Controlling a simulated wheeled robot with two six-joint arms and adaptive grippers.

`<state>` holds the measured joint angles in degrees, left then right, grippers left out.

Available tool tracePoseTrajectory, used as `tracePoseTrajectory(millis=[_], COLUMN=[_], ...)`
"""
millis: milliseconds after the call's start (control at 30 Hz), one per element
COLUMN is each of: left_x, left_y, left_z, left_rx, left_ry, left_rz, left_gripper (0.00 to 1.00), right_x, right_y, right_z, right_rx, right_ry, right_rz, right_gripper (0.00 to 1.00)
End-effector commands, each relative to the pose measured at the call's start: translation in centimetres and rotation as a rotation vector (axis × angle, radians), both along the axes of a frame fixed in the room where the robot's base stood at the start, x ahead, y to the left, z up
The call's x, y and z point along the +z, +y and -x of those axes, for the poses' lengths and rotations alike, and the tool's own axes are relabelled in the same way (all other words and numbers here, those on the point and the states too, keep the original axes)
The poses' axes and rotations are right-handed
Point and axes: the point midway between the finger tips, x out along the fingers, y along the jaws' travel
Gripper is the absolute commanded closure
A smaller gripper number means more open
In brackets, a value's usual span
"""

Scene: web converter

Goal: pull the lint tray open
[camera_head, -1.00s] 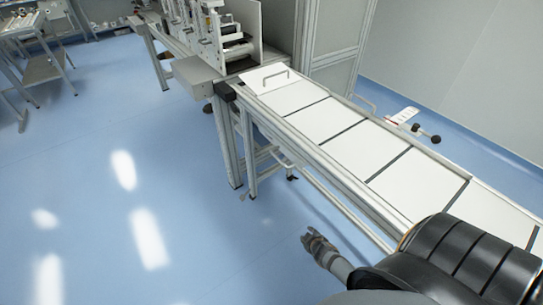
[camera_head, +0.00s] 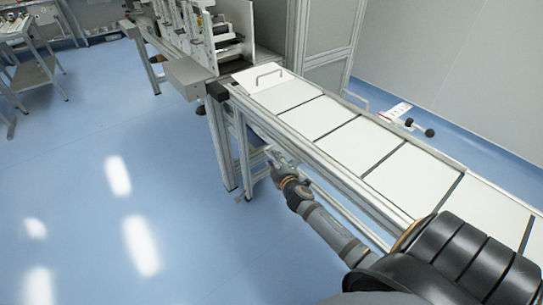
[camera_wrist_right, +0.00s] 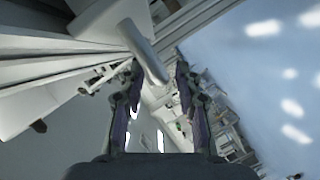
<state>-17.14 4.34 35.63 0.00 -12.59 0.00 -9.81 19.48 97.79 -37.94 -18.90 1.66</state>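A pale bar handle (camera_wrist_right: 147,52) juts out in the right wrist view, slanting down to the gap between my right fingertips. In the head view, my right gripper (camera_head: 277,157) is beside the long conveyor frame, below its top and at the spot where a side handle showed. The gripper covers most of that handle. In the wrist view my right gripper (camera_wrist_right: 158,78) has its two dark fingers spread apart, with the bar's end at or just ahead of them; contact cannot be told. The lint tray's body cannot be made out. My left gripper is not in view.
White panels (camera_head: 350,143) top the conveyor, with a loop handle (camera_head: 268,76) on the far panel. A grey box (camera_head: 190,76) and the converter machine (camera_head: 215,35) stand beyond. Blue floor (camera_head: 110,210) left of the conveyor is clear. A cart (camera_head: 45,72) stands far left.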

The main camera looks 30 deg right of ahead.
Motion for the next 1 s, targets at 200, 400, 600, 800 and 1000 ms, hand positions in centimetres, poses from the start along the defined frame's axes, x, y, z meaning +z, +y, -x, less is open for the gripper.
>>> tracePoseTrajectory(millis=[200, 400, 600, 800, 1000], left_x=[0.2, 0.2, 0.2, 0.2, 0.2], left_y=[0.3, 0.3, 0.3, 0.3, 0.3], left_z=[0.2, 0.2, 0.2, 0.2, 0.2], left_rx=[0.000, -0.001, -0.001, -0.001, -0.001], left_ry=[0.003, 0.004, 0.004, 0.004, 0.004], left_rz=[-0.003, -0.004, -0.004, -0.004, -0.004], left_gripper=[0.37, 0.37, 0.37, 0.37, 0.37], right_x=[-0.6, -0.7, -0.7, -0.7, -0.7], right_y=[-0.6, -0.7, -0.7, -0.7, -0.7], right_z=[-2.6, -2.9, -2.8, -2.8, -2.8], right_rx=[-0.001, 0.001, 0.000, 0.000, -0.001], right_ry=[0.000, 0.001, 0.001, 0.001, 0.001], right_rz=[-0.002, 0.000, -0.001, -0.001, -0.001], right_gripper=[0.66, 0.66, 0.78, 1.00, 1.00])
